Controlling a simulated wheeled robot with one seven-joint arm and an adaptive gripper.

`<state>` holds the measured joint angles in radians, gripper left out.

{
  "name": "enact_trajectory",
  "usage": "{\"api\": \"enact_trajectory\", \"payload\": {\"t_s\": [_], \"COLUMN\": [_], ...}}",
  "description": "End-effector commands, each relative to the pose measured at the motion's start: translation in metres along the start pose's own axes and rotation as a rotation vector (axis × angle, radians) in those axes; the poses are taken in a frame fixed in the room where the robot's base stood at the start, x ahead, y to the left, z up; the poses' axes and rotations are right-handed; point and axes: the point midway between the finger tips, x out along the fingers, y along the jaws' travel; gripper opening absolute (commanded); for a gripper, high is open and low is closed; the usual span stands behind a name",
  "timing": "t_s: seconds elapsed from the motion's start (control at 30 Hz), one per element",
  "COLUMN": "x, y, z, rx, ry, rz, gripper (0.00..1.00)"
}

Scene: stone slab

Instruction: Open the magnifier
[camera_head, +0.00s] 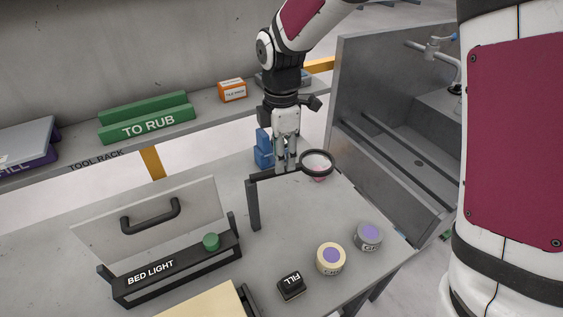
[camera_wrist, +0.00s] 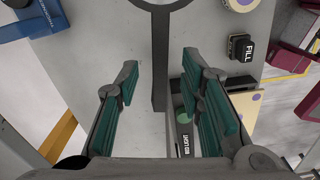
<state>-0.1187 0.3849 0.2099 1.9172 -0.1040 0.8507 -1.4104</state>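The magnifier is a dark round ring with a clear lens (camera_head: 317,163), on a dark bar that runs left to a short post (camera_head: 253,205) on the slab. My gripper (camera_head: 286,166) points down at the bar, just left of the ring. In the wrist view my gripper (camera_wrist: 160,78) is open, with a finger on each side of the magnifier's dark bar (camera_wrist: 160,45) and a visible gap to both. The ring shows only partly at that view's top edge. I cannot tell how deep the bar sits between the fingers.
A bed light box (camera_head: 180,268) with a green button and a handled panel stands at front left. A black FILL block (camera_head: 291,286), a cream jar (camera_head: 331,259) and a grey jar (camera_head: 368,236) stand at front right. Blue blocks (camera_head: 263,150) lie behind my gripper.

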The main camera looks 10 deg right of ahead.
Motion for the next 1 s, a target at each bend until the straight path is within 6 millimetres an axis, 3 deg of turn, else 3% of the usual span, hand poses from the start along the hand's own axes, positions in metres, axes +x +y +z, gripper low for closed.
{"api": "enact_trajectory", "payload": {"t_s": [0.23, 0.57, 0.6, 0.73, 0.77, 1.0], "x": [0.026, 0.030, 0.030, 0.030, 0.030, 0.030], "y": [0.000, 0.000, 0.000, 0.000, 0.000, 0.001], "z": [0.000, 0.000, 0.000, 0.000, 0.000, 0.000], "rx": [0.000, 0.000, 0.000, 0.000, 0.000, 0.002], "ry": [0.000, 0.000, 0.000, 0.000, 0.000, 0.000], "rz": [-0.001, 0.001, 0.001, 0.001, 0.001, 0.001], "gripper": [0.35, 0.35, 0.33, 0.03, 0.00, 0.00]}}
